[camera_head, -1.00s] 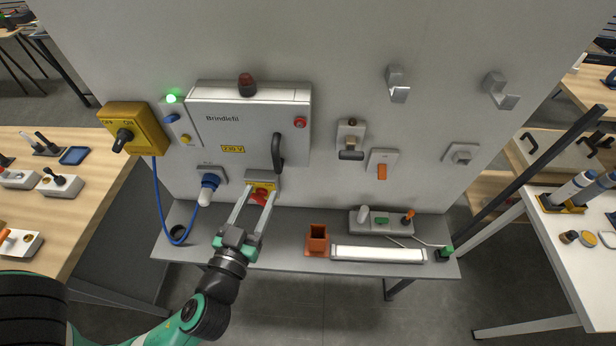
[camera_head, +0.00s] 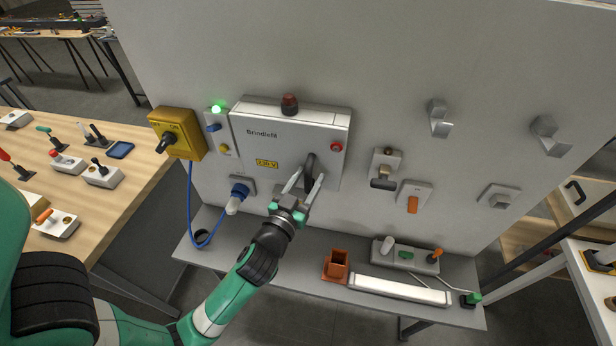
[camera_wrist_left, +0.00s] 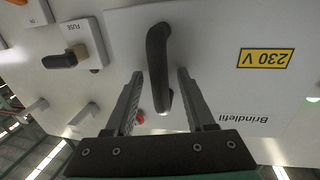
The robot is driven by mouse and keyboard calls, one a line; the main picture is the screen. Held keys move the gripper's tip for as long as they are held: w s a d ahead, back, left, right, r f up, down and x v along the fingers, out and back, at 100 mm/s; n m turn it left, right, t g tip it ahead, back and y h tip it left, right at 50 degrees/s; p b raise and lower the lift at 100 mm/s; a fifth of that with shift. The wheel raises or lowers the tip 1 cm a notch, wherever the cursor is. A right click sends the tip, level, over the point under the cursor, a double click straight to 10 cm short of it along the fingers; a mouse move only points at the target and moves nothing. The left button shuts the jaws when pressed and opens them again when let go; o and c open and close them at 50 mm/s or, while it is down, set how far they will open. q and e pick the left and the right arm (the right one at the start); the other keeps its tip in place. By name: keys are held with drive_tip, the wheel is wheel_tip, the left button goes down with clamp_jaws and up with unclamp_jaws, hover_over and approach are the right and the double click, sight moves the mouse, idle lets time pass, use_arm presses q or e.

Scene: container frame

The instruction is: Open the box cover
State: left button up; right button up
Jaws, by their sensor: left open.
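A dark curved handle (camera_head: 309,168) sits on the cover's lower right part. In the left wrist view the handle (camera_wrist_left: 156,62) rises between the two fingers. My left gripper (camera_head: 304,184) is open, with a finger on each side of the handle; it also shows in the left wrist view (camera_wrist_left: 158,88). I cannot tell whether either finger touches the handle. My right gripper is not in view.
A yellow switch box (camera_head: 177,134) with a blue cable is at the left. A fuse holder (camera_head: 384,168) and an orange switch (camera_head: 412,203) are on the right. An orange holder (camera_head: 336,266) stands on the shelf below.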

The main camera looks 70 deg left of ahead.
use_arm(q)
clamp_jaws()
idle(1.4)
